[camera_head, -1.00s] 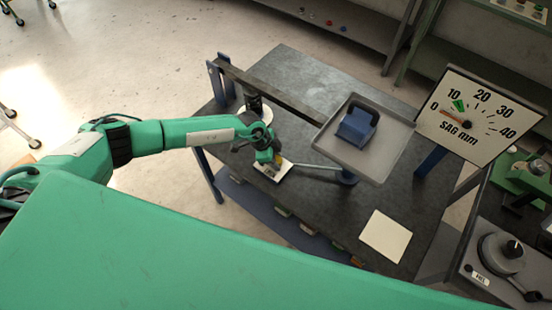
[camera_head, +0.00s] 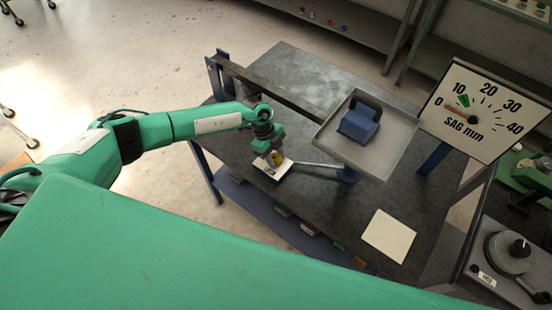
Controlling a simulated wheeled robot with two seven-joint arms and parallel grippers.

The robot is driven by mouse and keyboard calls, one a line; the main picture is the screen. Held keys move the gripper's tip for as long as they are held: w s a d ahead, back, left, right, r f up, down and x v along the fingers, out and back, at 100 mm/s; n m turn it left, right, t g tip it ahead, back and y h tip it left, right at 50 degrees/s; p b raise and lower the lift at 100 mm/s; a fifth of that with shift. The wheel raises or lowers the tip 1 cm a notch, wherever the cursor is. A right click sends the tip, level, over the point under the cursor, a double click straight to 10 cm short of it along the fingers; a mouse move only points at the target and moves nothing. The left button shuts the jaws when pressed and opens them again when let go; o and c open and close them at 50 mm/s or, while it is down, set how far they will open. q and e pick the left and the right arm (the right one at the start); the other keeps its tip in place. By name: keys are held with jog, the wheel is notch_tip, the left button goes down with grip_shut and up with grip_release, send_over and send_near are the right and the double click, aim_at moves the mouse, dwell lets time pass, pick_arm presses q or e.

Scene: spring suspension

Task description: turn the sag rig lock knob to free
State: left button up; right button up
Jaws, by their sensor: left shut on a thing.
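My left gripper (camera_head: 273,157) points down at a small white plate (camera_head: 284,171) on the dark table's left front edge. It is shut on the lock knob there, which is mostly hidden by the gripper. A small yellow part (camera_head: 277,156) shows at the fingers. The rig's dark beam (camera_head: 272,89) runs from a blue upright at the left to a grey tray (camera_head: 385,158). A blue weight (camera_head: 359,122) sits on the tray. The "SAG mm" dial (camera_head: 479,113) stands to the right, its reddish needle near the low end. My right gripper is not in view.
A thin grey rod (camera_head: 318,165) runs from the plate area to the post under the tray. A blank pale card (camera_head: 388,235) lies on the table's front right. A grey device with a black knob (camera_head: 510,250) stands at the far right.

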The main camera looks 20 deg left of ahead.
pick_arm(q)
jog(key=m+g+b, duration=0.1)
jog(key=m, duration=0.2)
jog(key=shift+w+f+y+b, duration=0.1)
jog(key=shift+y+b, duration=0.2)
jog(key=shift+b, duration=0.05)
jog(key=m+g+y+b, duration=0.1)
jog(key=m+b, duration=0.2)
jog(key=m, duration=0.1)
jog(key=m+y+b, duration=0.1)
jog(key=m+b, duration=0.1)
jog(key=m, duration=0.1)
jog(key=shift+m+g+b, duration=0.3)
jog(key=shift+b, duration=0.05)
jog(key=shift+m+y, duration=0.3)
jog(key=shift+y, duration=0.1)
jog(key=shift+r+b, duration=0.2)
jog(key=shift+b, duration=0.1)
jog(key=o, duration=1)
